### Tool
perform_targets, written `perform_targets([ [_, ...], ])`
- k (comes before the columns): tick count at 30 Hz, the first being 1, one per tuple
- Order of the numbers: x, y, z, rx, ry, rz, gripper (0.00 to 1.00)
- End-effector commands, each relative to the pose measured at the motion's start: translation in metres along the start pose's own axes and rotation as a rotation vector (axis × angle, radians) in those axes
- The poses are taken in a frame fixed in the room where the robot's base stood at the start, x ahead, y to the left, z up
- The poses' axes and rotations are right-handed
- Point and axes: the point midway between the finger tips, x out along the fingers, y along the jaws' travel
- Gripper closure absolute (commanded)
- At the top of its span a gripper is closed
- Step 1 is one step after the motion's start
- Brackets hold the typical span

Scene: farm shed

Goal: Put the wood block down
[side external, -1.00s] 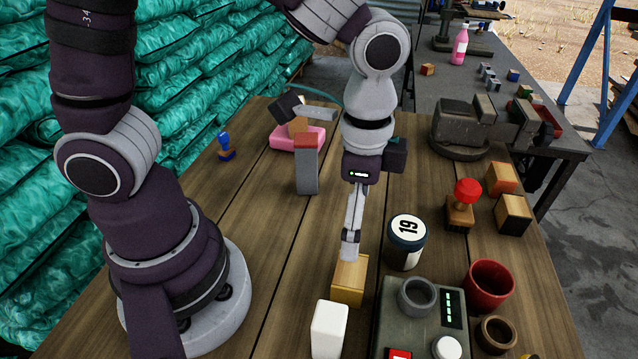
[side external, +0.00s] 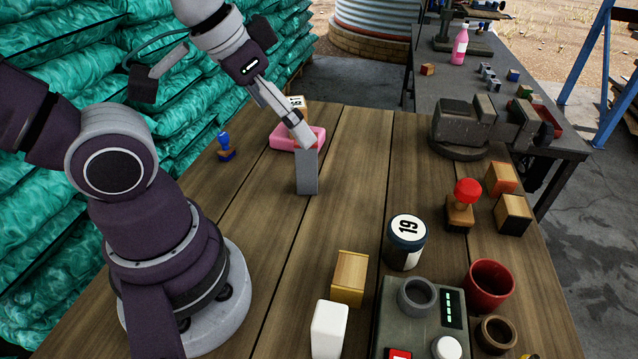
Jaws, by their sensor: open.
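A wood block (side external: 349,280) with a pale top sits on the wooden table, left of the grey control box. My gripper (side external: 304,140) is well away from it, up and to the left in the side external view. Its fingers point down to the right at the top of an upright grey block (side external: 307,175). The fingertips hide that block's top; whether they touch it I cannot tell. Another tan block (side external: 301,112) shows partly behind the fingers, over a pink tray-like piece (side external: 283,138).
A white block (side external: 329,328), a jar marked 19 (side external: 405,245), the control box (side external: 382,320) and a red cup (side external: 489,284) crowd the front right. A red-knobbed piece (side external: 464,205) stands farther right. A blue stamp-like piece (side external: 225,148) is at left.

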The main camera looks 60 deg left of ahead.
Motion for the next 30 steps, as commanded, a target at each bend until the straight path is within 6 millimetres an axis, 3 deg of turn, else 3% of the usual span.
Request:
perform_targets([
  [5, 0.029, -0.001, 0.011, -0.181, -0.209, 0.044, 0.00],
  [9, 0.063, 0.003, 0.032, -0.485, -0.473, 0.154, 0.00],
  [15, 0.095, 0.017, 0.058, -1.032, -0.831, 0.418, 0.00],
  [21, 0.104, 0.031, 0.059, -1.584, -1.117, 0.803, 0.00],
  [24, 0.103, 0.031, 0.053, -1.766, -1.203, 0.982, 0.00],
  [30, 0.103, 0.029, 0.048, -1.898, -1.272, 1.144, 0.00],
])
